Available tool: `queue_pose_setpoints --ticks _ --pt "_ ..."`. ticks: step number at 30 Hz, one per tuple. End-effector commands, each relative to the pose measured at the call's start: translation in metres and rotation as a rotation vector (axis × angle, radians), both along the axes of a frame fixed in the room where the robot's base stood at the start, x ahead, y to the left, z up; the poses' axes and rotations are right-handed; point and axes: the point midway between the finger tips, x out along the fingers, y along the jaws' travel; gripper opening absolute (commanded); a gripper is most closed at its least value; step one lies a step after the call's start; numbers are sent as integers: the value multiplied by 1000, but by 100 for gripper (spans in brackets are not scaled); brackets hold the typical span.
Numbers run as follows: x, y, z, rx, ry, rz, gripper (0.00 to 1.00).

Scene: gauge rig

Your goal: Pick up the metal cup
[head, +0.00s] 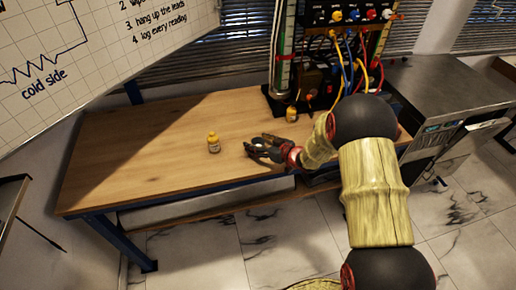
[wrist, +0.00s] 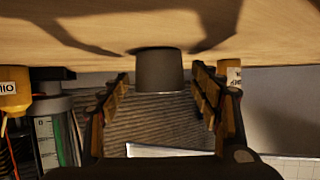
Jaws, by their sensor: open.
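The metal cup (wrist: 160,70) is dark grey. The wrist view looks upside down, with the table at the top and the cup standing on it. The cup is between the two fingers of my gripper (wrist: 160,78), near their tips, with a visible gap on both sides. In the head view my gripper (head: 263,149) is low over the wooden table (head: 150,150), right of the front yellow bottle. I cannot make out the cup clearly there among the dark fingers.
A yellow bottle (head: 214,143) stands left of my gripper, and another yellow bottle (head: 291,114) stands behind, by the rig with coloured leads (head: 345,60). A metal cabinet (head: 440,85) is at the right. The table's left part is clear.

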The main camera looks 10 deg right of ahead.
Motion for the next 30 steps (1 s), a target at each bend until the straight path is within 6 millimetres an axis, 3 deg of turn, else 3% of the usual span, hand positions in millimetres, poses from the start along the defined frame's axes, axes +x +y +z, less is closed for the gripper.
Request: queue_pose_setpoints --ticks 5,30 --pt "0 0 1 0 -1 -1 62" --pt "0 0 1 0 0 -1 15"
